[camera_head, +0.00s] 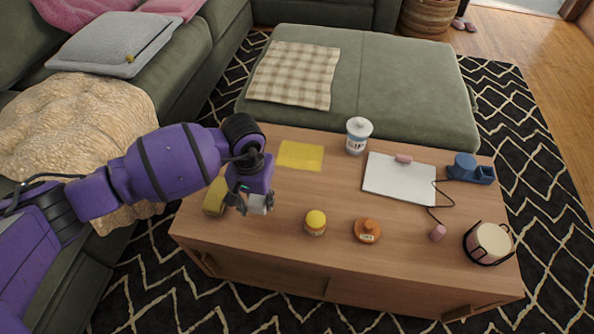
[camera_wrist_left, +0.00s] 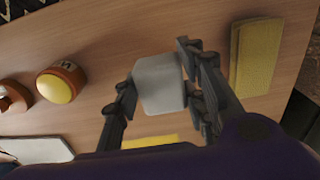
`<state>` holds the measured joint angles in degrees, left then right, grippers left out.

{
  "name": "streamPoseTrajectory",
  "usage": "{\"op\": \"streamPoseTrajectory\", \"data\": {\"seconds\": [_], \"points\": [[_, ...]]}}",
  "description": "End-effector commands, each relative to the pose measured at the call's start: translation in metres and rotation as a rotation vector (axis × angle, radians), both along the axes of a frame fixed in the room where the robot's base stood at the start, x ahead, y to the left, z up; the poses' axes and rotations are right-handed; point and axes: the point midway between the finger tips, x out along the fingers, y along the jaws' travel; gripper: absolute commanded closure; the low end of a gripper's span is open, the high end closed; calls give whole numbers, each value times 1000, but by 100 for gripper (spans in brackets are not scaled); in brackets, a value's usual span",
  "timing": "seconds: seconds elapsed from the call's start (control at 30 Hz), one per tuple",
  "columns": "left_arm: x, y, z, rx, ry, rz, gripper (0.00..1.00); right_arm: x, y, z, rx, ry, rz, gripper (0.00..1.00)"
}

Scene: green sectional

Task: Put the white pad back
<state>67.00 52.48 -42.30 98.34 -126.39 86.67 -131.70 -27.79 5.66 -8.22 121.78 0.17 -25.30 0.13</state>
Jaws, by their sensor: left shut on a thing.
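My left gripper (camera_head: 254,208) is over the left part of the wooden coffee table, shut on a small white pad (camera_head: 259,202). In the left wrist view the white pad (camera_wrist_left: 158,82) is a pale block with rounded corners between the two dark fingers (camera_wrist_left: 157,86). I cannot tell whether it touches the table. A flat yellow sheet (camera_head: 300,155) lies behind and to the right of the gripper. A yellow block (camera_head: 214,197) lies just left of it, and it also shows in the left wrist view (camera_wrist_left: 257,56). My right gripper is not in view.
An orange jar with yellow lid (camera_head: 316,222) and an orange-brown pot (camera_head: 367,230) stand to the right. Farther are a white canister (camera_head: 358,135), whiteboard (camera_head: 399,178), blue holder (camera_head: 469,168) and wire-framed cream container (camera_head: 491,242). A green ottoman (camera_head: 400,85) borders the table.

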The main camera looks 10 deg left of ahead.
Motion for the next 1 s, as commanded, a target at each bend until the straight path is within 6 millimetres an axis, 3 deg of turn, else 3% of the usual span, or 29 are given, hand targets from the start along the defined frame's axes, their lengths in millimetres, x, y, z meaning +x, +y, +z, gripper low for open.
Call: {"op": "streamPoseTrajectory", "data": {"seconds": [0.23,0.67,0.7,0.8,1.0], "points": [[2,-1,-34,-2,4,2,83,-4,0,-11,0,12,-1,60],[3,0,-41,1,2,0,83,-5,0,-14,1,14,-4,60],[2,0,-40,1,2,1,57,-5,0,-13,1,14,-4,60],[3,0,-39,1,2,1,43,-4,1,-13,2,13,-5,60],[3,0,-39,1,2,1,43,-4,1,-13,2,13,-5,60]]}}
